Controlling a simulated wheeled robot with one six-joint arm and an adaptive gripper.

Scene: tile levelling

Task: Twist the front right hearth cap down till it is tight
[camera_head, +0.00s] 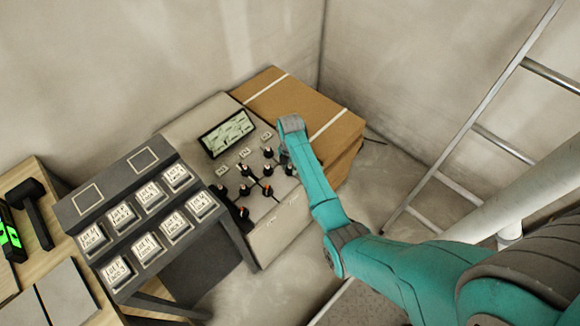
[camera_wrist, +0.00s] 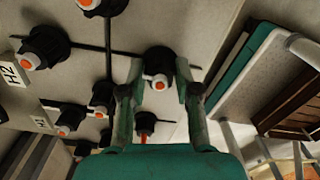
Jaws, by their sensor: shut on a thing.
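Black hearth caps with orange and white tops stand on the grey tile board (camera_head: 281,229), joined by dark grout lines. In the wrist view, my gripper (camera_wrist: 160,82) is closed around one cap (camera_wrist: 158,64), with a finger at each side. In the head view, my gripper (camera_head: 284,150) is at the board's right side and my arm hides most of it and the cap it holds. I cannot tell from the labels which cap is the front right one. Other caps stand apart from the fingers, such as one at the upper left (camera_wrist: 45,48) and one nearer (camera_wrist: 145,125).
A display screen (camera_head: 227,133) and small labels lie behind the caps. A cardboard box (camera_head: 336,127) is to the right. A dark rack of labelled white buttons (camera_head: 149,196) stands to the left. A ladder (camera_head: 484,98) leans at the right wall.

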